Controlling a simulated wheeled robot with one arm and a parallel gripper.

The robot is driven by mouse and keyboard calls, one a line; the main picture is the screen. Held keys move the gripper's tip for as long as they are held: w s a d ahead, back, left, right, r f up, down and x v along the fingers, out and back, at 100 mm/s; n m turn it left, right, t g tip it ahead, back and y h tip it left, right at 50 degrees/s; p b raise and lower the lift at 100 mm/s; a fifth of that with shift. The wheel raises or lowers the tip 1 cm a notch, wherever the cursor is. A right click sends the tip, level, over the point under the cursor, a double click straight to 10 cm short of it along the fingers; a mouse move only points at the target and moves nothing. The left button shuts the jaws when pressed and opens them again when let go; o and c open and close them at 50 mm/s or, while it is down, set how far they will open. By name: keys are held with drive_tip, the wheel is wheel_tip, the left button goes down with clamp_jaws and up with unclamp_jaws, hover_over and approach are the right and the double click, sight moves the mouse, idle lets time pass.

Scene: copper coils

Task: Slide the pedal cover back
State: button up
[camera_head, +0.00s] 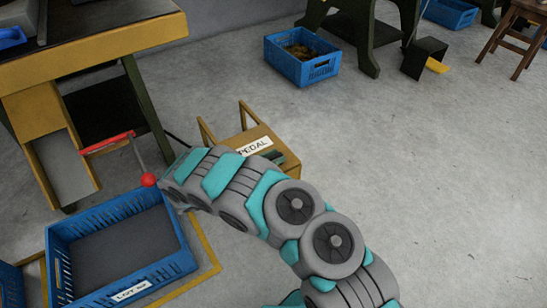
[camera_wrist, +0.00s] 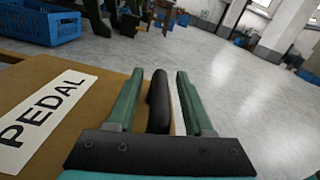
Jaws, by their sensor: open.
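The pedal cover (camera_head: 232,148) is a tan box-like piece on the floor with a white PEDAL label, partly hidden behind my arm. In the wrist view its flat top (camera_wrist: 84,68) and label fill the left side. A black rounded handle (camera_wrist: 158,98) stands at the cover's right edge. My gripper (camera_wrist: 160,72) is open, with one green finger on each side of the handle and visible gaps between. Whether the fingers touch the cover is not clear. In the head view my arm hides most of the gripper.
A blue crate (camera_head: 181,262) labelled LOT stands at front left inside a yellow floor outline. A red-knobbed lever (camera_head: 149,180) sticks out from the yellow-topped workbench (camera_head: 110,40). Another blue crate (camera_head: 318,72) stands farther back. The floor on the right is clear.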

drive_tip(key=shift+c, duration=0.3)
clamp_jaws()
idle(1.0)
